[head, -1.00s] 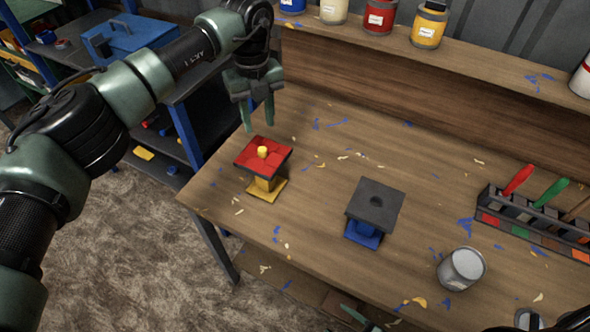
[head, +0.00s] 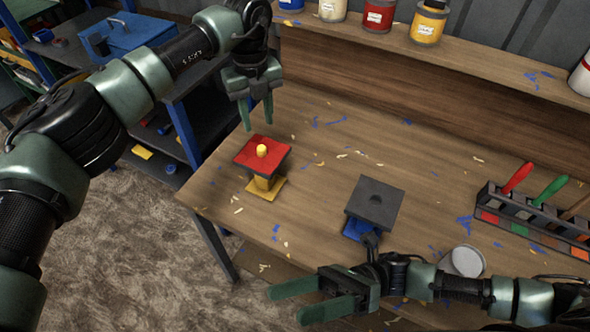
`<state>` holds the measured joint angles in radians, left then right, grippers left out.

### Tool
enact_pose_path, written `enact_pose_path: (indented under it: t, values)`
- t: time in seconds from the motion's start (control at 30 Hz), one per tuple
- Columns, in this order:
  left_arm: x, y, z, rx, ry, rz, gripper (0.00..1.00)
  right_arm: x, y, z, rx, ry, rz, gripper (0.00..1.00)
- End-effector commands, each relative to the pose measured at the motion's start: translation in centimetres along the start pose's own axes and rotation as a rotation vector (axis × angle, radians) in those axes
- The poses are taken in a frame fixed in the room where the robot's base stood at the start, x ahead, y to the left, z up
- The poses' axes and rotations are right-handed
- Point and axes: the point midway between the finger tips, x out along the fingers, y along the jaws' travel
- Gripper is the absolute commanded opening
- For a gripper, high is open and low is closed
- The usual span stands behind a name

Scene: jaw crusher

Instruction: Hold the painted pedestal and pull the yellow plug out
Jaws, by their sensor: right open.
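A pedestal with a red top (head: 276,147) and a yellow base stands near the left end of the workbench. The yellow plug (head: 262,151) sits upright in the middle of its red top. My right gripper (head: 285,305) is open and empty, pointing left in front of the bench's near edge. Its arm hides part of the bench front.
A grey can (head: 467,261) stands partly behind my right arm. A rack (head: 510,213) with coloured-handled tools stands at the right. Paint cans (head: 379,15) line the shelf at the back. The bench (head: 330,210) between the pedestals is clear apart from paint flecks.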

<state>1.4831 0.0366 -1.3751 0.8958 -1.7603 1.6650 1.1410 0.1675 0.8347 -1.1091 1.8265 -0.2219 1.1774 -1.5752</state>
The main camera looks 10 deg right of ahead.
Motion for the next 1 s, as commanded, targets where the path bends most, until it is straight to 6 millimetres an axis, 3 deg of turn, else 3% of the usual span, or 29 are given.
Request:
enact_pose_path:
  t: [0.13,0.3,0.5,0.6,0.7,1.0]
  values:
    - [0.0,0.0,0.0,0.000,0.000,0.000,0.36,-1.2,-5.8,3.6,-0.525,0.354,-0.171,0.65]
    - [0.0,0.0,0.0,0.000,0.000,0.000,0.36,-5.4,-12.4,9.8,-0.958,0.668,-0.415,0.65]
    - [0.0,0.0,0.0,0.000,0.000,0.000,0.36,-10.7,-16.9,19.4,-1.248,0.839,-0.743,0.65]
    - [0.0,0.0,0.0,0.000,0.000,0.000,0.36,-13.2,-18.6,24.2,-1.300,0.810,-0.937,0.65]
    - [0.0,0.0,0.0,0.000,0.000,0.000,0.36,-14.3,-20.6,24.5,-1.179,0.699,-1.051,0.65]
    - [0.0,0.0,0.0,0.000,0.000,0.000,0.36,-15.0,-24.9,19.5,-0.757,0.463,-1.143,0.65]
